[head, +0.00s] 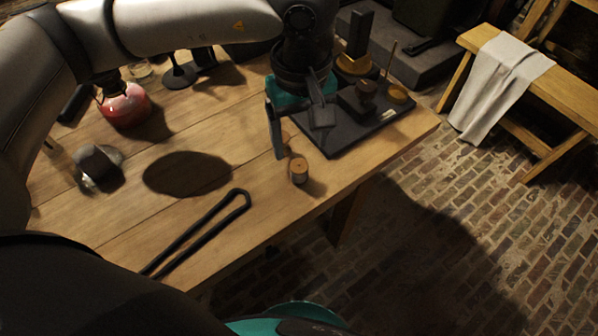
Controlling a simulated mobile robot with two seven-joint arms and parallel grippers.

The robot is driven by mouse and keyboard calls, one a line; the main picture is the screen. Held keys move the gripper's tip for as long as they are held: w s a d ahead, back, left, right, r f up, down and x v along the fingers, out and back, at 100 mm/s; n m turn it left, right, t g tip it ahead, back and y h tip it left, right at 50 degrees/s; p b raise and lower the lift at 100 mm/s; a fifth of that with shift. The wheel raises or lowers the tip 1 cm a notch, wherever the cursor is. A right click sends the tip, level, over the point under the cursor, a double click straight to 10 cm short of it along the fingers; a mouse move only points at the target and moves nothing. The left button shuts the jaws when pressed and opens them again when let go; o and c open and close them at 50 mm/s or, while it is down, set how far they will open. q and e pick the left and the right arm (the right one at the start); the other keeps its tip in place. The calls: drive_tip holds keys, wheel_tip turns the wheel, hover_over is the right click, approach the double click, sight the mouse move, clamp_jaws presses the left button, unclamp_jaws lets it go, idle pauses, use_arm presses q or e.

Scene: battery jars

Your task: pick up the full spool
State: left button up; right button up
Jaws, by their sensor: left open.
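My left gripper (297,138) points down just behind the spool. Its fingers are apart, with nothing visible between them. The fingers look apart from the spool, but their height above the table is hard to judge. My right gripper is not in view.
A black board (352,130) with small wooden pieces and an upright rod lies right of the gripper. Black tongs (205,228) lie in front left. A red rounded vessel (124,106) and a grey lump (97,164) stand left. A bench (560,85) with a cloth stands right.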

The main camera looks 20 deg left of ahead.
sight(299, 166)
use_arm(q)
drive_tip(key=shift+f, duration=1.55)
drive_tip(key=shift+a+f+b, duration=0.2)
drive_tip(key=shift+f+b, duration=0.6)
drive_tip(key=shift+f, duration=1.45)
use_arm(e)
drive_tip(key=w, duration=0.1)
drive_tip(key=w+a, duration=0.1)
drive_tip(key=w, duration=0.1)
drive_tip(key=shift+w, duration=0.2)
use_arm(q)
clamp_jaws()
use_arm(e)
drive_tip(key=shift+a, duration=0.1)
